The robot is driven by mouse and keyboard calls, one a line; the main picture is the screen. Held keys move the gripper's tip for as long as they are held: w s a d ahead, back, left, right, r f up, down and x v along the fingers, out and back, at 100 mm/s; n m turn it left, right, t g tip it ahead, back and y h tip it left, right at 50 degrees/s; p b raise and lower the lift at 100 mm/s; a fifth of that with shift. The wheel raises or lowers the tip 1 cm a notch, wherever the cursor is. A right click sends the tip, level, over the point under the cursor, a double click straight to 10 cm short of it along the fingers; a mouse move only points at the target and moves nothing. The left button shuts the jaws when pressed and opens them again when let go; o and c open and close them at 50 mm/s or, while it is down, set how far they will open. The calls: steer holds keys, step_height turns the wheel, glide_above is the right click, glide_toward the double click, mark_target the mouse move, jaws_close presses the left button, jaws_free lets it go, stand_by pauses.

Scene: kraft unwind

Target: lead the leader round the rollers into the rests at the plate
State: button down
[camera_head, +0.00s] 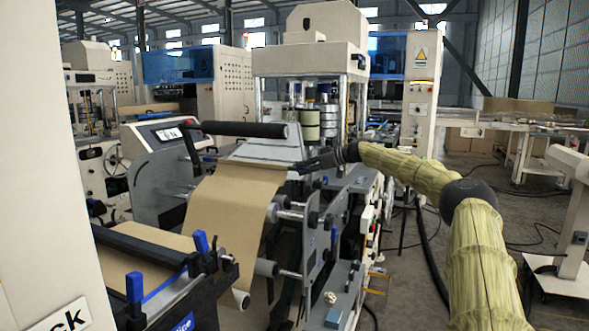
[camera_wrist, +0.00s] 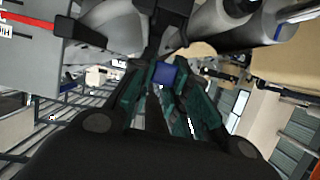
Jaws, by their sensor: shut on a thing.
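The brown kraft leader (camera_head: 228,205) rises from the low front rollers in a broad sheet. Its upper edge has a thin dark bar (camera_head: 250,164) across it, just below the pale sloping plate (camera_head: 262,147). My gripper (camera_head: 308,163) is at the right end of this bar, fingers pointing left. In the wrist view, the dark green fingers (camera_wrist: 165,92) are closed on a small blue block (camera_wrist: 164,74), seemingly the bar's end grip. Brown paper (camera_wrist: 285,38) also shows there, beside a grey roller (camera_wrist: 215,25). The rests, and whether the bar touches them, cannot be made out.
A black roller (camera_head: 238,129) stands above and left of the plate. Grey side frames (camera_head: 318,235) with roller ends are close below my gripper. Blue-handled clamps (camera_head: 201,242) stand at the front left. Open floor (camera_head: 405,290) lies right of the machine.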

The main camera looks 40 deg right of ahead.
steer(key=shift+f+b, duration=0.8)
steer(key=shift+f, duration=0.45)
steer(key=shift+w, duration=0.1)
stand_by(0.3)
steer(key=shift+f, duration=0.3)
steer(key=shift+a+f+b, duration=0.1)
steer(key=shift+f+b, duration=0.9)
steer(key=shift+f, duration=0.1)
steer(key=shift+f+b, duration=0.3)
steer(key=shift+f, duration=0.1)
